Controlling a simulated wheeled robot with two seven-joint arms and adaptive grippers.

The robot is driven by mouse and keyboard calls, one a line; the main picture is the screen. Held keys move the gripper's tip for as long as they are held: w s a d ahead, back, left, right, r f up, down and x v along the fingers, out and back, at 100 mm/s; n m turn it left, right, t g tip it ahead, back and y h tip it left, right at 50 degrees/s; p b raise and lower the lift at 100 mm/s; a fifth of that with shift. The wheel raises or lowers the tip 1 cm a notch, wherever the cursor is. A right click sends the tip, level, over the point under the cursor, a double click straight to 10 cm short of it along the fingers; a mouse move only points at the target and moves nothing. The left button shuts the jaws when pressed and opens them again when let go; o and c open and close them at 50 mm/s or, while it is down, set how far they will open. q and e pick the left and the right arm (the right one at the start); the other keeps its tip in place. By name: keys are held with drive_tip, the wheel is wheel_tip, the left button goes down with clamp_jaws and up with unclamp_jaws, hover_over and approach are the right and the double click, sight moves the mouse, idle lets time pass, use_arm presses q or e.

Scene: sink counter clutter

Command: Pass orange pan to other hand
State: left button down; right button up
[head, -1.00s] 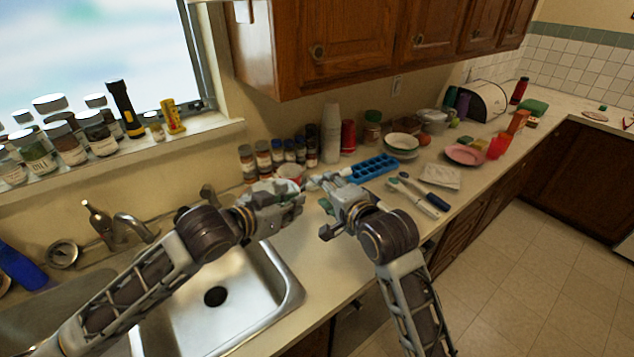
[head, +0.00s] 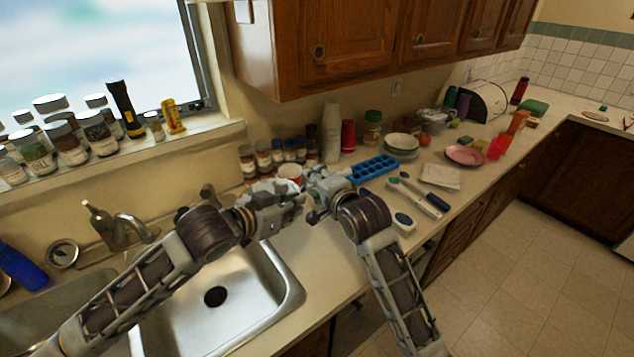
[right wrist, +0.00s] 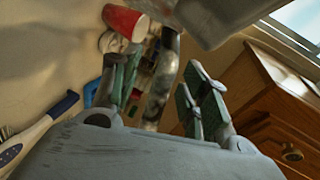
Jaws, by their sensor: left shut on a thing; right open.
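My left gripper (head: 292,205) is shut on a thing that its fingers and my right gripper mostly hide. I take this to be the orange pan, but no orange body shows. My right gripper (head: 316,196) is close beside it above the counter, and open. In the right wrist view my right gripper's green-padded fingers (right wrist: 168,92) stand apart. A mottled grey-brown bar (right wrist: 165,80), perhaps the pan's handle, passes between them. I cannot tell whether it touches either finger. A grey part of my other arm (right wrist: 215,14) shows at the top.
Brushes (head: 421,197) and a blue-and-white item (head: 404,221) lie to the right. The steel sink (head: 250,300) is below left.

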use_arm(q)
drive_tip(key=shift+r, duration=0.1)
use_arm(e)
clamp_jaws()
use_arm(q)
drive_tip(key=c, duration=1.5)
unclamp_jaws()
use_arm(e)
drive_tip(key=shift+r, duration=0.1)
use_arm(q)
drive_tip(key=shift+a, duration=0.1)
drive_tip(key=shift+v, duration=3.65)
